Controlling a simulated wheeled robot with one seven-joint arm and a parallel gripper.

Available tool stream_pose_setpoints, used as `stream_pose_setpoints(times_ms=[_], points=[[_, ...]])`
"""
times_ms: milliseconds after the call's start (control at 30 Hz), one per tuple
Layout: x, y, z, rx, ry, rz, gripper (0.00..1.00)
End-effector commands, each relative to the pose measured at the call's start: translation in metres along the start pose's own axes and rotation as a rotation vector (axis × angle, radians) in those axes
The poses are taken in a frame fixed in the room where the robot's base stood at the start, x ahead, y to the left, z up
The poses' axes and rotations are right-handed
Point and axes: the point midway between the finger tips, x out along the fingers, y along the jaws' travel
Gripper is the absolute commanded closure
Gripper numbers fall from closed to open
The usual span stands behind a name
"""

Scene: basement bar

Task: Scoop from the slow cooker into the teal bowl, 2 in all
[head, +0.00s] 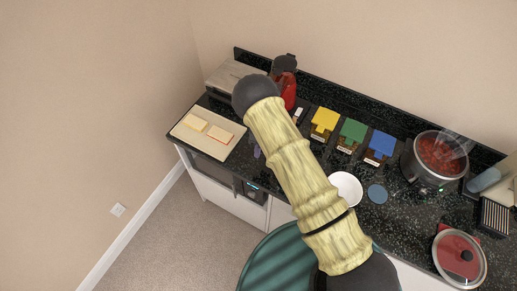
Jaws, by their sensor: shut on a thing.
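The slow cooker (408,160) stands open at the right of the black counter, with red food inside and a small green light on its front. A pale haze or clear shape hangs over its right side; I cannot tell which. A bowl that looks white inside (346,187) stands on the counter near the front edge, its left part behind my arm. I see no bowl that clearly looks teal. My arm crosses the middle of the view and hides part of the counter. My gripper and anything in it are not in view.
A lid (466,256) lies at the front right, and a blue-grey disc (377,194) lies beside the bowl. Yellow (325,118), green (352,130) and blue (382,143) items line the back. A board (205,141) with slices and a red appliance (289,91) are at left.

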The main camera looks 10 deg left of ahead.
Motion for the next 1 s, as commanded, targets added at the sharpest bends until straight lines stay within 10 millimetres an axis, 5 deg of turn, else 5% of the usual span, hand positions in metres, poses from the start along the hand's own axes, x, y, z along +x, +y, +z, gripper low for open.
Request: stream_pose_setpoints(times_ms=[1000], points=[[-0.079,-0.024,0.037,-0.148,0.482,0.000,1.00]])
